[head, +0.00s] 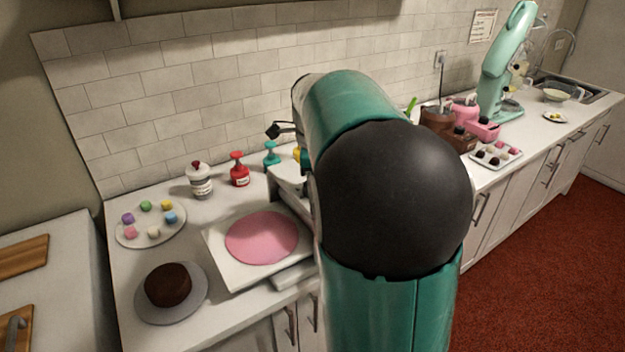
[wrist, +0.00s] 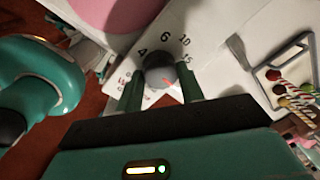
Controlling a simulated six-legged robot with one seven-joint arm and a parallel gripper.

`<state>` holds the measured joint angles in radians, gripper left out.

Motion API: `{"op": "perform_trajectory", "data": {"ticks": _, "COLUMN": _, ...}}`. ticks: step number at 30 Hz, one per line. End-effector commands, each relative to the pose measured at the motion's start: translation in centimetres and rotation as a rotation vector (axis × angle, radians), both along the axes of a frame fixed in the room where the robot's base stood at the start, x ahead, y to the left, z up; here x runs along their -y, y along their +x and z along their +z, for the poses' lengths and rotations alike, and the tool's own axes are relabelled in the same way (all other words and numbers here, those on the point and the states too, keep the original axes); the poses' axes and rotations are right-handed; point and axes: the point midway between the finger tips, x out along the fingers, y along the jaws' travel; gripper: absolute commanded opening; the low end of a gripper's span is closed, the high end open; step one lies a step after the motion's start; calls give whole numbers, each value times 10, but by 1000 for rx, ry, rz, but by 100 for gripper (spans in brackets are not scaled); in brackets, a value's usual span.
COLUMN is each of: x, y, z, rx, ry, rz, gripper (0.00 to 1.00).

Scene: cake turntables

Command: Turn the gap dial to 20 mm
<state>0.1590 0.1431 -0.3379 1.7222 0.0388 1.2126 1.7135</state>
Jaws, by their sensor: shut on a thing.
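In the wrist view the gap dial is a round grey knob (wrist: 159,70) with a small red mark on its lower right side. It sits on a white face with printed numbers (wrist: 178,48); 4, 6, 10 and 15 are readable, and the rest is hidden or too small. My gripper (wrist: 160,84) has its two green fingers on either side of the knob and is shut on it. I cannot tell exactly which number the red mark points to. In the head view my arm hides the dial and my gripper.
A pink round sheet (head: 262,237) lies on a white board (head: 222,262). A chocolate cake (head: 168,285), a plate of coloured balls (head: 133,236) and bottles (head: 239,170) stand around it. A tray of decorated sticks (wrist: 285,75) is right of the dial in the wrist view.

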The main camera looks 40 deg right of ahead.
Motion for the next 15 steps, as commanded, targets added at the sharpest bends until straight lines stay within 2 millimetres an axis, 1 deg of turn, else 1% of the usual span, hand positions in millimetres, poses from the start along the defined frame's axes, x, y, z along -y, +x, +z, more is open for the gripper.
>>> {"op": "perform_trajectory", "data": {"ticks": 8, "x": 1, "y": 0, "z": 1, "rx": 3, "ry": -2, "rz": -1, "gripper": 15}}
{"op": "perform_trajectory", "data": {"ticks": 9, "x": 1, "y": 0, "z": 1, "rx": 3, "ry": -2, "rz": -1, "gripper": 40}}
{"op": "perform_trajectory", "data": {"ticks": 11, "x": 1, "y": 0, "z": 1, "rx": 2, "ry": -2, "rz": -1, "gripper": 52}}
{"op": "perform_trajectory", "data": {"ticks": 12, "x": 1, "y": 0, "z": 1, "rx": 2, "ry": -2, "rz": -1, "gripper": 60}}
{"op": "perform_trajectory", "data": {"ticks": 15, "x": 1, "y": 0, "z": 1, "rx": 2, "ry": -1, "rz": 0, "gripper": 60}}
